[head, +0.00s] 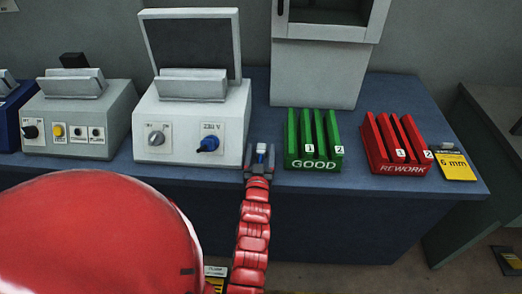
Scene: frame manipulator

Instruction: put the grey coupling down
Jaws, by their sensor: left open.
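My left gripper (259,157) is at the end of the red segmented arm, at the front edge of the blue bench. It is open, between the white 230 V box and the green GOOD rack. A small pale and blue piece (261,151) shows between its fingers; I cannot tell whether it is part of the gripper or a separate object. I cannot make out a grey coupling for certain. My right gripper is not in view.
The green GOOD rack (314,163) stands just right of the gripper, then the red REWORK rack (399,169) and a yellow 6 mm card (453,166). The white 230 V box (180,124) with a blue plug (207,145) stands left. Bare blue bench (275,107) lies behind the gripper.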

